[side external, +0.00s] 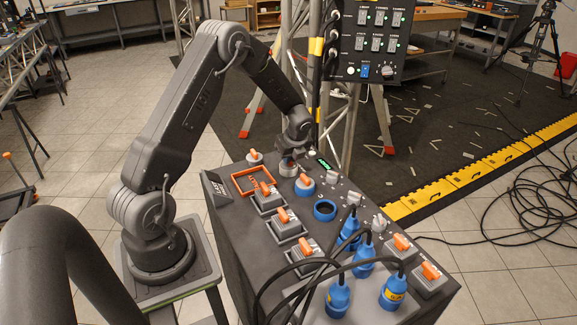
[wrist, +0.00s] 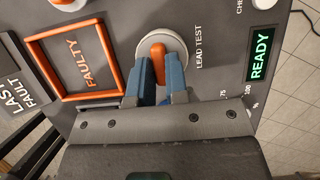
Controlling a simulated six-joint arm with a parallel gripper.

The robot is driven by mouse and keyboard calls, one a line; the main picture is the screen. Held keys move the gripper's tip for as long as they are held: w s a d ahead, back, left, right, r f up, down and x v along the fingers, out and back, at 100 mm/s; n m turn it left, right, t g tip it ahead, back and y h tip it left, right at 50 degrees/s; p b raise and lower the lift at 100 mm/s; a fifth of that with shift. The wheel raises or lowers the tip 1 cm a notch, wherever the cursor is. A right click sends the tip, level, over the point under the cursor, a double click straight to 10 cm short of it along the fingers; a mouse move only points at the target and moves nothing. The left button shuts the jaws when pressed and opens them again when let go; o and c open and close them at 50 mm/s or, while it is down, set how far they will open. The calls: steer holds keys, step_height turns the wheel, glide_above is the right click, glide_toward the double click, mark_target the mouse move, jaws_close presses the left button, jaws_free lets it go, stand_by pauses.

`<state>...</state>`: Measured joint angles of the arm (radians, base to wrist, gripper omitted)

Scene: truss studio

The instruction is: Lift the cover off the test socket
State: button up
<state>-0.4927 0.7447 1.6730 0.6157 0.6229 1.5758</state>
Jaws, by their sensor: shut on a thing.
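The test socket's cover (wrist: 146,46) is a round pale grey disc with an upright orange grip (wrist: 157,62), beside the words LEAD TEST in the wrist view. My gripper (wrist: 157,78) has its two blue fingers shut on the orange grip, one on each side. In the side view my gripper (side external: 292,153) points down at the grey cover (side external: 287,169) near the back of the dark panel (side external: 236,225). The cover appears to sit at panel level, but I cannot tell whether it is slightly raised. The socket beneath it is hidden.
An orange frame labelled FAULTY (wrist: 77,62) lies beside the cover. A green READY display (wrist: 260,56) is on the other side. Orange-handled switches (side external: 285,223), an open blue socket (side external: 325,210) and blue plugs with black cables (side external: 338,297) crowd the panel toward the front.

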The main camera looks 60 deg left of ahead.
jaws_close()
